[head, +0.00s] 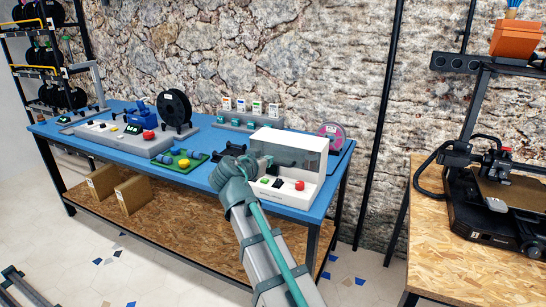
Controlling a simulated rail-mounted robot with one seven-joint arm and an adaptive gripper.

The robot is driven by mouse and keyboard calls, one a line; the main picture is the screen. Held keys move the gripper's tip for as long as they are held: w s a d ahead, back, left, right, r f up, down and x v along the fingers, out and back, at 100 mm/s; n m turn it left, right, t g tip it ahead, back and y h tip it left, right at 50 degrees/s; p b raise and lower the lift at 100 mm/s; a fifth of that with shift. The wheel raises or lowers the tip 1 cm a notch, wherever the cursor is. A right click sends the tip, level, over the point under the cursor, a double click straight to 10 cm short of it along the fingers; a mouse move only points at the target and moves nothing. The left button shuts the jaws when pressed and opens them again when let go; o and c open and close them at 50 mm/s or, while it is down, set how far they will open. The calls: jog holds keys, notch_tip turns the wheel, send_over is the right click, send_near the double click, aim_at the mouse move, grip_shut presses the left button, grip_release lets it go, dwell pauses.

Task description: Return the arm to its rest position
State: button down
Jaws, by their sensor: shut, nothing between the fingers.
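My arm reaches up from the bottom middle of the head view toward the right part of the blue workbench (108,124). My gripper (228,151) is at the far end of the arm, small and dark, over the bench top just left of a white box with a clear cover (300,150). Its fingers look shut and hold nothing. I cannot tell how high it is above the bench or whether it touches anything. My arm's wrist hides part of the bench's front edge and the left side of the white box.
A green board (178,160) with blue parts, a grey control box (100,135) and a black spool (174,110) stand left of my gripper. A pink spool (333,132) is behind. A printer (490,215) stands on a wooden table at right.

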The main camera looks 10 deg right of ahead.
jog(key=s+a+f+n+g+y, duration=0.25)
jog(key=s+f+n, duration=0.2)
jog(key=f, duration=0.85)
jog(key=s+a+f+n+g+y, duration=0.25)
jog(key=s+f+g, duration=0.2)
jog(key=f, duration=0.95)
jog(key=s+d+f+n+g+y, duration=0.1)
jog(key=s+f+g, duration=0.1)
jog(key=s+f, duration=0.7)
jog(key=s+d+f+n+g, duration=0.1)
jog(key=s+d+f+g, duration=0.15)
jog(key=s+f, duration=0.7)
jog(key=s+d+f+m+g+y, duration=0.1)
jog(key=s+f+g, duration=0.3)
jog(key=s+f, duration=0.8)
jog(key=s+d+f+g+y, duration=0.15)
jog(key=s+f+g, duration=0.45)
jog(key=s, duration=1)
notch_tip(320, 180, up, 13)
jog(key=w+t+p, duration=0.2)
jog(key=t+p, duration=0.1)
jog(key=p, duration=1.4)
